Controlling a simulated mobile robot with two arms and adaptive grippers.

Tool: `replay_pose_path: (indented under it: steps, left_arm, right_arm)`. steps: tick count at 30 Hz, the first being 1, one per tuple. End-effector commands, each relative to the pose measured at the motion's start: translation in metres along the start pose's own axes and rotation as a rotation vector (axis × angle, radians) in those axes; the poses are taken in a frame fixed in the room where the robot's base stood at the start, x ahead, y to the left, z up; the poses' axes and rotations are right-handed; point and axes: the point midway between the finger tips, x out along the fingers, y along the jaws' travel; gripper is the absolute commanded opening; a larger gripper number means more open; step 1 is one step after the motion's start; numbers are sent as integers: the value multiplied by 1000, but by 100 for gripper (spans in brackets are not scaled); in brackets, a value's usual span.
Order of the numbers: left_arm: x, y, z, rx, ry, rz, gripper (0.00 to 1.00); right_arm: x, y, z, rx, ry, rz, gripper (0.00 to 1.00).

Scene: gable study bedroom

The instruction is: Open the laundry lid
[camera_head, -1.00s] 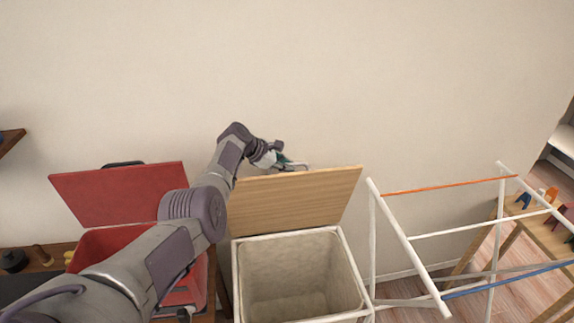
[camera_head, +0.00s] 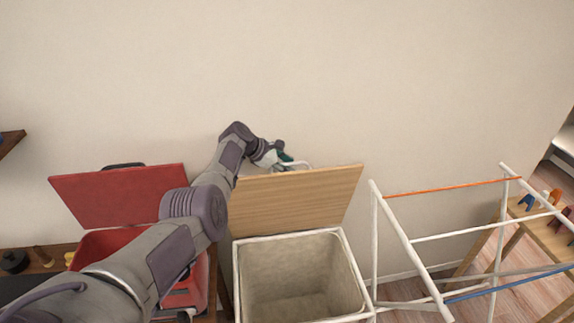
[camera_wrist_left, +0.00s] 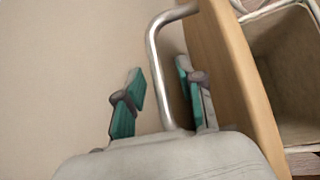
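The laundry bin (camera_head: 241,285) is a white-rimmed, cloth-lined box in the middle of the head view, and its inside looks empty. Its wooden lid (camera_head: 295,200) stands raised, tilted up toward the wall behind the opening. In the left wrist view the lid (camera_wrist_left: 235,75) shows edge-on, with a metal bar handle (camera_wrist_left: 158,60) on its outer face. My left gripper (camera_head: 285,160) is behind the lid's upper edge. Its green-padded fingers (camera_wrist_left: 160,95) are apart, one on each side of the handle, with gaps showing. My right gripper is out of view.
A red box with a raised red lid (camera_head: 120,193) stands left of the bin, partly behind my left arm. A white drying rack (camera_head: 405,240) stands close on the right. The wall (camera_head: 300,70) is right behind the lid.

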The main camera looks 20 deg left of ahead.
Motion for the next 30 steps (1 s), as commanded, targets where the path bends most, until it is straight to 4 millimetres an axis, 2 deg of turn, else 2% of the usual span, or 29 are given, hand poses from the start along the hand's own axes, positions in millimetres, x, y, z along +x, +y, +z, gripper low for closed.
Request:
replay_pose_path:
  steps: [5, 11, 24, 30]
  left_arm:
    - [-4, 1, 0, 1, -1, 1, 38]
    - [-21, 1, 0, 2, -1, 4, 38]
    - [-102, 1, 0, 1, 0, 3, 38]
    - [-118, 0, -1, -1, 1, 0, 38]
  right_arm:
    - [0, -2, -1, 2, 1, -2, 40]
    - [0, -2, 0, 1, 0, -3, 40]
    - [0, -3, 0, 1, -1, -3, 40]
    - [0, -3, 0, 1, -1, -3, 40]
